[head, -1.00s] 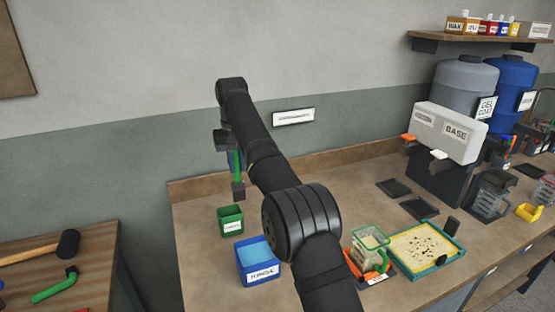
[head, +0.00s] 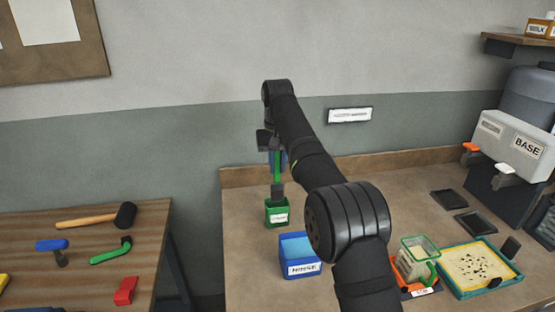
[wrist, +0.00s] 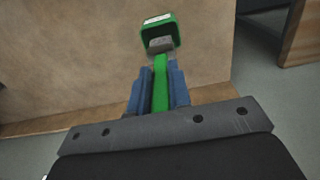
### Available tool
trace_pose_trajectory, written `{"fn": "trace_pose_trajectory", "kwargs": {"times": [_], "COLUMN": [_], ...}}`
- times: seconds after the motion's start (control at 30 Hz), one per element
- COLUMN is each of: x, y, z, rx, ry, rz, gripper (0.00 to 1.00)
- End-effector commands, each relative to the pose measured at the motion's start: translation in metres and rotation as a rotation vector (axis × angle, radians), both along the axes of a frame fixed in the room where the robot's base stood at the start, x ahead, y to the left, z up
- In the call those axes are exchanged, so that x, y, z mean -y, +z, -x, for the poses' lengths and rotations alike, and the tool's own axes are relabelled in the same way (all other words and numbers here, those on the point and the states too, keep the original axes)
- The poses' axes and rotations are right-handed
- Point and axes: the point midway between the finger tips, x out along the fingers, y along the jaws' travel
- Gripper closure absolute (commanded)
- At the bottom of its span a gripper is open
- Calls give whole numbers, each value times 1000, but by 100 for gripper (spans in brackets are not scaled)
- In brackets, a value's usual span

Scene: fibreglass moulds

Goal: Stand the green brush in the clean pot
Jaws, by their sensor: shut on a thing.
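My gripper (head: 277,160) is shut on the green brush (head: 278,172), its blue fingers on either side of the handle. The brush hangs about upright, dark bristle end down. The small green pot (head: 278,215) with a white label stands on the bench straight below it. The bristle end meets the pot's rim in the head view. In the wrist view the brush (wrist: 161,80) runs out from between the fingers (wrist: 160,92), and its grey bristle end overlaps the mouth of the pot (wrist: 172,37). I cannot tell how far the tip is inside.
A blue labelled container (head: 301,268) with blue contents stands close to the right of the pot. Further right are a green-framed jug (head: 420,258) and a teal-edged tray (head: 478,268). A separate wooden table (head: 90,235) at left holds a mallet and other tools.

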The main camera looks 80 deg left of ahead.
Motion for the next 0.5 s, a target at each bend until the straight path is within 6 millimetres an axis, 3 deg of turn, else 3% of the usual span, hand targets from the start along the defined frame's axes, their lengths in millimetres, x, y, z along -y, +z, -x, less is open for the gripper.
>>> {"fn": "trace_pose_trajectory", "kwargs": {"times": [0.5], "x": [0], "y": [-42], "z": [0], "rx": [0], "ry": [0], "rz": [1], "gripper": [100]}}
